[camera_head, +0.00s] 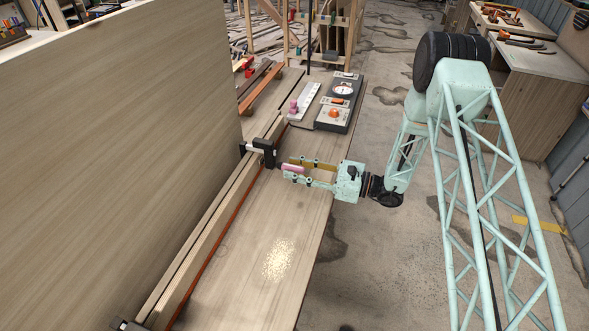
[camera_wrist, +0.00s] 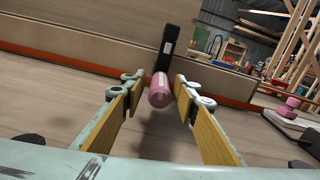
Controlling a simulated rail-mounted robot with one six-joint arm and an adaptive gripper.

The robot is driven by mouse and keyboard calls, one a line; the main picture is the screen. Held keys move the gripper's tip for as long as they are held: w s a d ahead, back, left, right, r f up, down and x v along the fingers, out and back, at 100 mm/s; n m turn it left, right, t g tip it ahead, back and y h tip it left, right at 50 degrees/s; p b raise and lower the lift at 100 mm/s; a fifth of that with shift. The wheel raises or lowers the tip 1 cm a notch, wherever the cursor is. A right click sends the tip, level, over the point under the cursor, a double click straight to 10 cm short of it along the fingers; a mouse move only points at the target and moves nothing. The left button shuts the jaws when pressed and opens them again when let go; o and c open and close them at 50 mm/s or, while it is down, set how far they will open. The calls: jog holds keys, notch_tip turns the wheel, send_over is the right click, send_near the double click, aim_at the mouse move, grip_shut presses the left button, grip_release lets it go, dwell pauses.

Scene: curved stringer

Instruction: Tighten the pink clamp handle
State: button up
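The pink clamp handle (camera_head: 293,168) belongs to a black clamp (camera_head: 263,150) fixed on the long wooden strip. In the wrist view, the round end of the handle (camera_wrist: 159,94) faces me, with the black clamp bar (camera_wrist: 167,48) behind it. My gripper (camera_head: 288,171) is open. Its wood-padded fingers lie on either side of the handle, and in the wrist view (camera_wrist: 160,86) gaps show between the handle and both pads. Whether any part touches is hard to tell from the head view.
The long wooden stringer (camera_head: 200,240) runs along the workbench (camera_head: 250,260) beside a tall wooden panel (camera_head: 120,120). A control panel (camera_head: 345,104) and a pale plate (camera_head: 305,99) with a pink knob (camera_head: 294,106) stand at the bench's far end. The near bench top is clear apart from sawdust (camera_head: 278,262).

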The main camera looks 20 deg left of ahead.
jog(key=c, duration=0.7)
jog(key=shift+o, duration=0.2)
jog(key=shift+m, duration=0.8)
jog(key=o, duration=0.8)
jog(key=shift+o, duration=0.2)
jog(key=shift+d, duration=6.05)
jog(key=shift+d, duration=0.1)
